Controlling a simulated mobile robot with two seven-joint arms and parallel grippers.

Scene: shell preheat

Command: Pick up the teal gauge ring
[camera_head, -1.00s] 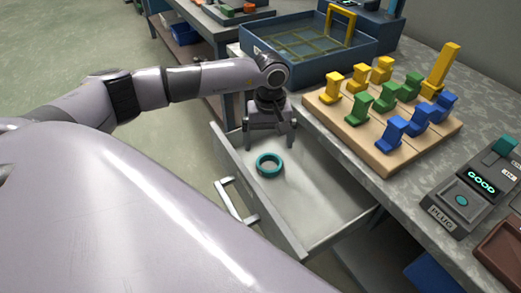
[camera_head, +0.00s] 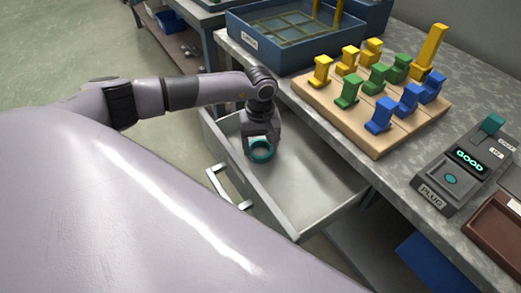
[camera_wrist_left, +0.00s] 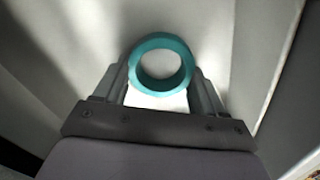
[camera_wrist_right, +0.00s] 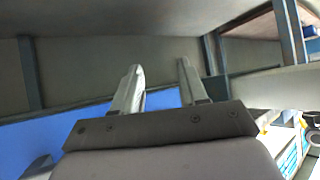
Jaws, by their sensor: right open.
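The teal gauge ring (camera_head: 261,151) is in the open grey drawer (camera_head: 297,222), near its far left end. My left gripper (camera_head: 260,148) reaches down into the drawer at the ring. In the left wrist view the ring (camera_wrist_left: 161,37) shows as a whole circle between the two fingers, one at each side and close against its outer edge. Whether the fingers press on it or only stand around it cannot be told. My right gripper (camera_wrist_right: 160,72) is open and empty in the right wrist view; it is out of the head view.
Above the drawer, the worktop carries a wooden board (camera_head: 376,150) with yellow, green and blue pieces, a blue tray (camera_head: 290,55) and a plug gauge box (camera_head: 452,180) reading GOOD. A brown tray (camera_head: 495,235) is at the right. The drawer's near part is bare.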

